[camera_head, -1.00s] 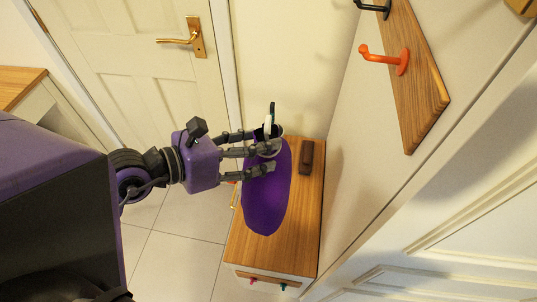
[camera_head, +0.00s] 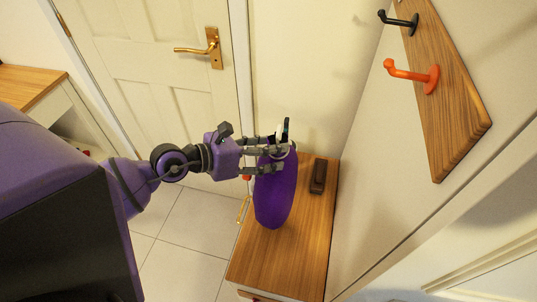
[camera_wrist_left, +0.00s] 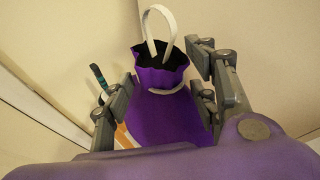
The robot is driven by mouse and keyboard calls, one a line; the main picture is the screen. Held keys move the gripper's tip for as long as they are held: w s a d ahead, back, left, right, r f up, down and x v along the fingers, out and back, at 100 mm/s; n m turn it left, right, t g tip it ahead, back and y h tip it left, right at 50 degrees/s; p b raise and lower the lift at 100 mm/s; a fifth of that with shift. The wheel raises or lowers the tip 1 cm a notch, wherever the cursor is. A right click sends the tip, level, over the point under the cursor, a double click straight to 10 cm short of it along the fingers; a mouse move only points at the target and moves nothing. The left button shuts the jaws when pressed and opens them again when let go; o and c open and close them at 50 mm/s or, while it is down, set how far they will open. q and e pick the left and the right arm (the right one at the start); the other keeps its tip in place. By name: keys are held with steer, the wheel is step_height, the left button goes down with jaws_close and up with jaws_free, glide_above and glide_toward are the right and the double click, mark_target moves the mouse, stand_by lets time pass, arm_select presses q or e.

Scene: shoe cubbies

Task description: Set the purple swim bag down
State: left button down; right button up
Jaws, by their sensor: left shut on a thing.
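The purple swim bag (camera_head: 275,195) hangs upright from my left gripper (camera_head: 268,157), over or on the wooden top of the low cabinet (camera_head: 285,262). I cannot tell whether its bottom touches the wood. My left gripper is shut on the bag near its top. In the left wrist view the bag (camera_wrist_left: 160,78) shows its dark open mouth and a white loop handle (camera_wrist_left: 158,30), with the fingers on both sides of it. My right gripper is not in view.
A dark brown brush-like block (camera_head: 318,176) lies on the cabinet top to the right of the bag. A wooden wall board (camera_head: 447,120) carries an orange hook (camera_head: 410,74) and a black hook (camera_head: 398,21). A white door (camera_head: 140,90) stands behind. The front of the cabinet top is clear.

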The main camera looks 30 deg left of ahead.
arm_select(q)
step_height(320, 180, down, 2)
steer(key=shift+f, duration=0.1)
steer(key=shift+f, duration=0.1)
steer(key=c, duration=0.7)
jaws_free()
steer(key=shift+s, duration=0.1)
